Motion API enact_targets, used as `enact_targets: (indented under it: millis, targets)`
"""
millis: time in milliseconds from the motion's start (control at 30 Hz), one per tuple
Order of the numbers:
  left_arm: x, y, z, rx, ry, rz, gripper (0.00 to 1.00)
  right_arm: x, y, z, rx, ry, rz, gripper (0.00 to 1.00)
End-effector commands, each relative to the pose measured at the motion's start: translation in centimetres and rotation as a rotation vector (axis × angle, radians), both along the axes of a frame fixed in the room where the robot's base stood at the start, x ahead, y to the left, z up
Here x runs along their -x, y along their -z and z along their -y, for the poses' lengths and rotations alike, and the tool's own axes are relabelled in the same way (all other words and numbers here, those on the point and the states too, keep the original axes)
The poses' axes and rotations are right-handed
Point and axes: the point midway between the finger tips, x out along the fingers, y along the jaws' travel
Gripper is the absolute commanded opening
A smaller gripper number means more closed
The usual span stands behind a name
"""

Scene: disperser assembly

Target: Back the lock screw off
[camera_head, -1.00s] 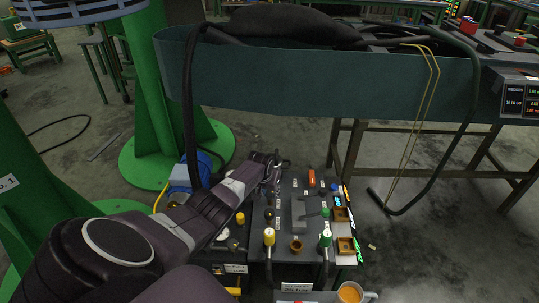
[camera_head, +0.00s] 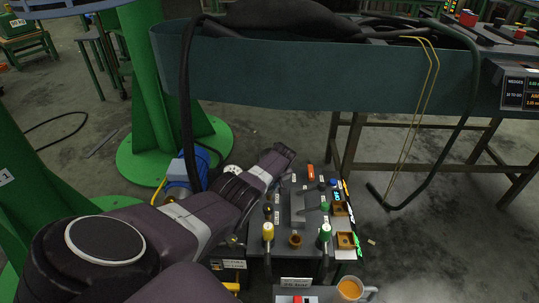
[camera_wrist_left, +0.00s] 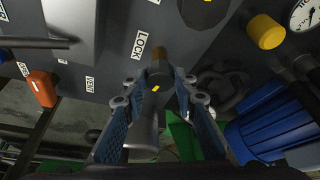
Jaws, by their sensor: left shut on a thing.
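The lock screw (camera_wrist_left: 157,72) is a dark cylindrical knob with a yellow mark and a brass-coloured end. In the left wrist view it is beside the white LOCK label (camera_wrist_left: 139,44) on the grey panel (camera_wrist_left: 103,72). My left gripper (camera_wrist_left: 158,84) is shut on the lock screw, with one blue-grey finger on each side of it. In the head view my left arm reaches over the left rear of the bench unit (camera_head: 283,215), and my wrist hides the screw and fingertips. My right gripper is not in view.
In the left wrist view an orange part (camera_wrist_left: 42,88), a yellow knob (camera_wrist_left: 265,31), a gauge (camera_wrist_left: 305,15) and a blue ribbed body (camera_wrist_left: 275,128) surround the gripper. In the head view, yellow (camera_head: 268,231) and green (camera_head: 325,233) handles stand at the unit's front.

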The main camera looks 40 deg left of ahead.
Motion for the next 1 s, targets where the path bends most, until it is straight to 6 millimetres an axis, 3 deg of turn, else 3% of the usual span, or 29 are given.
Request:
enact_targets:
  millis: [533, 567, 700, 1000]
  targets:
    - [0.21, 0.24, 0.22, 0.006, -0.029, -0.006, 0.02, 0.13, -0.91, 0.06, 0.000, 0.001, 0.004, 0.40]
    - [0.21, 0.24, 0.22, 0.006, -0.029, -0.006, 0.27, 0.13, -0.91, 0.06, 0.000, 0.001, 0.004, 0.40]
    - [0.14, 0.17, 0.17, 0.005, -0.029, -0.004, 0.42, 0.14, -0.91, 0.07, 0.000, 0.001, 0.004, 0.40]
    - [0.04, 0.03, 0.06, 0.002, -0.028, -0.001, 0.44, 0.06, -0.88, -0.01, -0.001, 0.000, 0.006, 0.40]
